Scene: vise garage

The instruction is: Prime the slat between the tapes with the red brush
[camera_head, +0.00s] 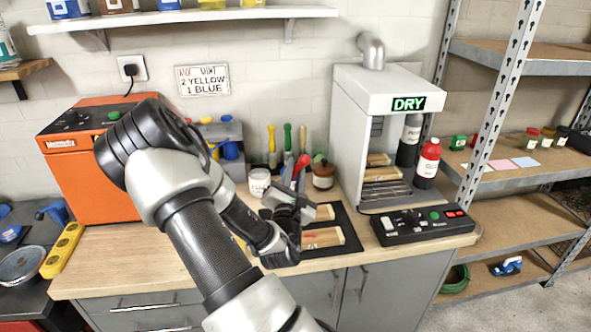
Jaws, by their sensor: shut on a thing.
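My gripper (289,207) is over the black mat (352,240) on the bench, shut on the red brush (302,164). The brush's red handle sticks up above the fingers; its bristles are hidden by my gripper. A pale wooden slat (327,237) lies on the mat's front part, its left end partly covered by my arm. A second piece of wood (324,212) lies just behind it. I cannot make out the tapes clearly. A white labelled tin (259,181) stands behind my gripper to the left.
A white cabinet with a DRY sign (408,104) stands right of the mat, with wood pieces inside. A black control box (422,225) is in front of it. Bottles (428,160), a brown jar (323,176) and upright handles (271,143) stand behind. An orange machine (88,165) is left.

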